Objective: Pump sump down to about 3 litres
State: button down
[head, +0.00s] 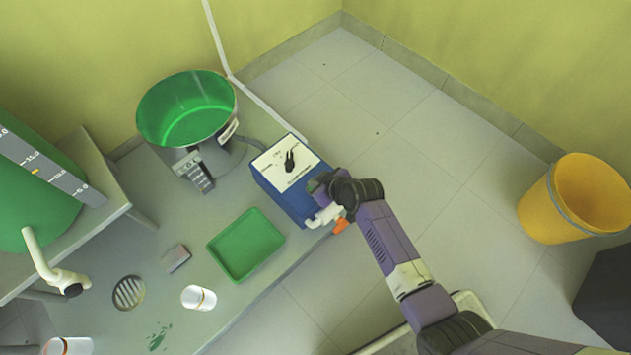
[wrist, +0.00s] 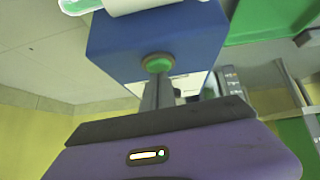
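A blue box with a white top panel (head: 289,167), seemingly the pump, stands at the bench's right edge. In the wrist view its blue face (wrist: 115,50) carries a round green button (wrist: 158,63). My gripper (wrist: 157,78) has its fingers together, with the tips at the button; I cannot tell whether it is pressed. In the head view my gripper (head: 318,190) is at the box's right side. A green tank (head: 40,205) at left has a grey level scale (head: 42,165) with a small yellow mark. Which vessel is the sump is not clear.
A round green-lined basin (head: 190,105) stands behind the box. A yellow bucket (head: 572,200) stands on the floor at right. The floor behind is clear.

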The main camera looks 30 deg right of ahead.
notch_tip(320, 180, up, 4)
jog(key=p, duration=0.4)
jog(key=shift+a+r+p, duration=0.15)
jog(key=shift+r+p, duration=0.05)
jog(key=shift+p, duration=0.1)
jog(key=p+v, duration=0.4)
jog(key=v, duration=0.5)
jog(key=shift+r, duration=0.25)
dwell(0.8)
